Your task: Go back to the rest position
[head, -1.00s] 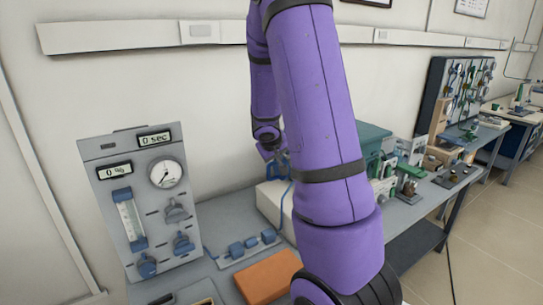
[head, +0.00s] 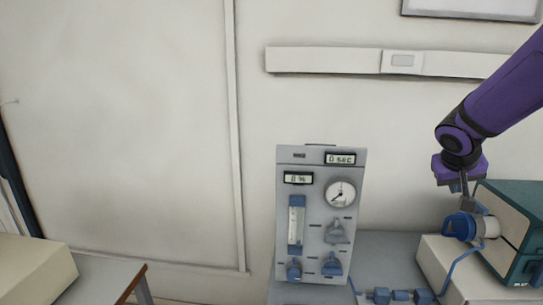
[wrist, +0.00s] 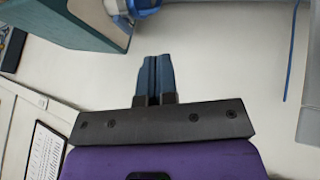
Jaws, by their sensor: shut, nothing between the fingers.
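My purple arm comes in from the right edge of the head view, with my gripper (head: 464,200) at its end, pointing down. In the wrist view the two blue fingers of my gripper (wrist: 153,62) lie side by side, shut and empty. In the head view the fingers overlap the area beside a blue and white round part (head: 486,227) on the front of a teal box (head: 517,205). In the wrist view that round part (wrist: 140,5) is at the top edge, with a gap to the fingertips. Contact is not visible.
A grey control panel (head: 320,165) with dials and knobs stands on the bench left of my gripper. Blue fittings (head: 400,295) and a tube lie in front of a white block (head: 440,262). A beige box (head: 35,270) is at lower left.

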